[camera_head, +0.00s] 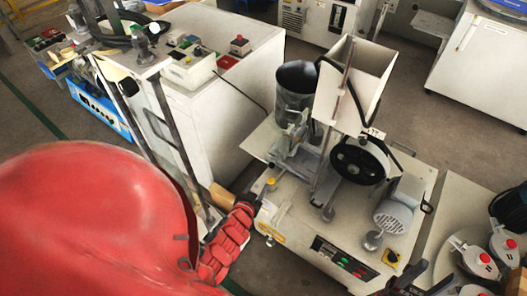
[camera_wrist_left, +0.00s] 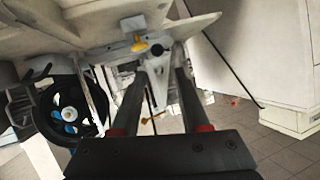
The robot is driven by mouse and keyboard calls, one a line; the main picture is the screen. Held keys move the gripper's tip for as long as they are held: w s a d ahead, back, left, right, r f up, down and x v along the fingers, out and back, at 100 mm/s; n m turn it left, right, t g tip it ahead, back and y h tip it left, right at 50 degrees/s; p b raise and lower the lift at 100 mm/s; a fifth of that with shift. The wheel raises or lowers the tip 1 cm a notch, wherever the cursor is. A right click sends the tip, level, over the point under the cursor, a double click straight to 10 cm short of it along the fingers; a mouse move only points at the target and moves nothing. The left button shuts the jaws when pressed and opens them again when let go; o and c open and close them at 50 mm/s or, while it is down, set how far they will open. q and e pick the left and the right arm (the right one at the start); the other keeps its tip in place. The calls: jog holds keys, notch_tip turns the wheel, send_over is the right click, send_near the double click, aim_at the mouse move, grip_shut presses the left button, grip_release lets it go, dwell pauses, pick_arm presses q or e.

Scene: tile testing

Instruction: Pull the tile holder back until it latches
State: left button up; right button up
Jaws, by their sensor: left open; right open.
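The tile testing machine (camera_head: 295,215) stands right of centre in the head view, with a hopper on top and a black wheel on its side. My left gripper (camera_head: 262,188) is at the machine's left edge, beside a yellow knob (camera_head: 271,181). In the left wrist view its two fingers (camera_wrist_left: 160,74) are open and apart. A pale metal bracket (camera_wrist_left: 157,68), which may be the tile holder, shows between them; contact cannot be told. The yellow knob (camera_wrist_left: 140,44) lies just beyond. My right gripper (camera_head: 408,284) shows partly at the bottom edge, dark and apart from the machine's front.
A control panel (camera_head: 343,258) with coloured buttons and a motor (camera_head: 393,216) are on the machine's near right side. A white cabinet (camera_head: 215,125) stands to the left, close to my left arm. Red-and-white round parts (camera_head: 470,255) lie at the lower right.

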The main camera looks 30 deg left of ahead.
pick_arm(q)
jog(key=shift+v, duration=2.45)
